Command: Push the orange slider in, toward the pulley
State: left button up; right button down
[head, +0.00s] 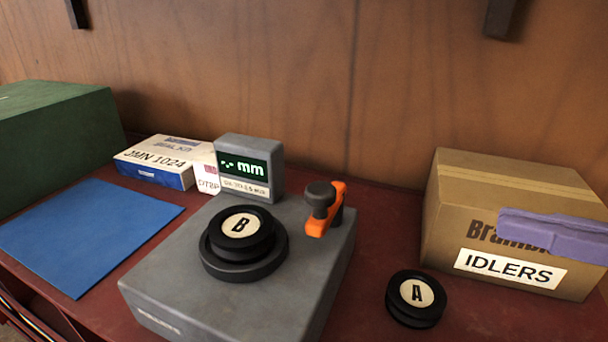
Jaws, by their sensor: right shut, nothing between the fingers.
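The orange slider (323,226) sits on the right part of a grey gauge block (190,292), with a dark grey knob (320,195) on it. Pulley B (241,232), black with a cream label, sits on a round dark base on the block, left of the slider and apart from it. My right gripper (506,222), lavender, reaches in from the right edge in front of the cardboard box. It is shut and empty, well to the right of the slider. My left gripper is not in view.
Pulley A (415,298) lies on the red bench right of the block. The IDLERS cardboard box (450,205) stands at the right. A display (250,165) reading "-.- mm" stands behind pulley B. A blue mat (85,232), small carton (150,170) and green box (60,130) are left.

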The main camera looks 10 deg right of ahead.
jog(key=shift+s+a+n+g+y, duration=0.3)
jog(key=shift+s+g, duration=0.1)
jog(key=shift+g, duration=0.1)
jog(key=shift+w, duration=0.1)
jog(key=p, duration=0.3)
send_near(333, 197)
jog(key=x, duration=0.6)
jog(key=shift+w+a+f, duration=0.1)
jog(key=shift+w+a, duration=0.2)
jog(key=shift+a, duration=0.05)
